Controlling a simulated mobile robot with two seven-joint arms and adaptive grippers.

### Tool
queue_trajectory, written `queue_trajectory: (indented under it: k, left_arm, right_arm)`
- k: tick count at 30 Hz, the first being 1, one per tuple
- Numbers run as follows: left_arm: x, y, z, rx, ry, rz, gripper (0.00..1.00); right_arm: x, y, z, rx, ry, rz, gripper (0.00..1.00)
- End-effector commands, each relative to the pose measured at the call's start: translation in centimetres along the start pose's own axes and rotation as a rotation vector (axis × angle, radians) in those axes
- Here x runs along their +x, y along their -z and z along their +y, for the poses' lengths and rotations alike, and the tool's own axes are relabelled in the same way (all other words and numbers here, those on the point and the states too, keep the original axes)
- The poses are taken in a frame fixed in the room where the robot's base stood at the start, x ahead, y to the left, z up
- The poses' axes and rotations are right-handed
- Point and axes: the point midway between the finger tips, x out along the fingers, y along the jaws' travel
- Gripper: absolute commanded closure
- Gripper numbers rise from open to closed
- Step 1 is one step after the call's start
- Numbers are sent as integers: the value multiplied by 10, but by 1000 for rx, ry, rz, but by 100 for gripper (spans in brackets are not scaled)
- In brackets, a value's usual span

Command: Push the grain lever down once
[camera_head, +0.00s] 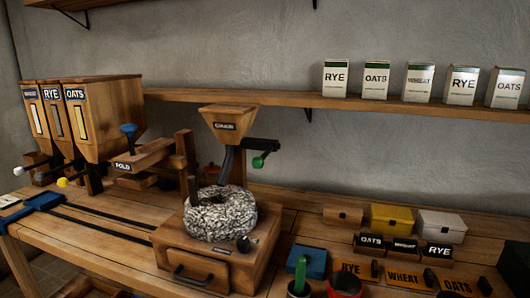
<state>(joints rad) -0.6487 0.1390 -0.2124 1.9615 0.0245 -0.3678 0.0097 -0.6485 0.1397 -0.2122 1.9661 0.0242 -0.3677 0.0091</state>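The grain hopper (231,123) is a small wooden funnel labelled GRAIN, standing above the mill. A black lever with a green knob (258,162) sticks out to the right just below the hopper; the knob hangs slightly low at the lever's end. Under the hopper a round speckled grey millstone (220,213) sits on a wooden mill box (217,250) with a drawer handle. Neither of my grippers shows in this view.
A wooden arm labelled FOLD (140,161) stands left of the mill. Tall WHEAT, RYE and OATS bins (105,112) stand further left. A blue piece (42,202) sits by dark rails. Boxes, labelled blocks and a green-handled item (300,274) crowd the right. A shelf (285,100) runs behind.

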Motion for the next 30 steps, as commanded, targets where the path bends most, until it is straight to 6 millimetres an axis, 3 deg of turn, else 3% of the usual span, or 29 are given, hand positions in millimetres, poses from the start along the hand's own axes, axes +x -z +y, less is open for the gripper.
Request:
queue_trajectory:
  k: [12, 13, 17, 18, 30]
  left_arm:
    - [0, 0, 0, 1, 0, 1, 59]
    - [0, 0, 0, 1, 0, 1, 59]
    - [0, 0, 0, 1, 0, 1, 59]
    - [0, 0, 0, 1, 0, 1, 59]
    - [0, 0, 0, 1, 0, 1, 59]
  right_arm:
    - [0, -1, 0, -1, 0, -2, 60]
    - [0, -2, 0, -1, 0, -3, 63]
    - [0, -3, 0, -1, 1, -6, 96]
    - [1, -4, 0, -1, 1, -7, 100]
    - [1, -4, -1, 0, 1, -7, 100]
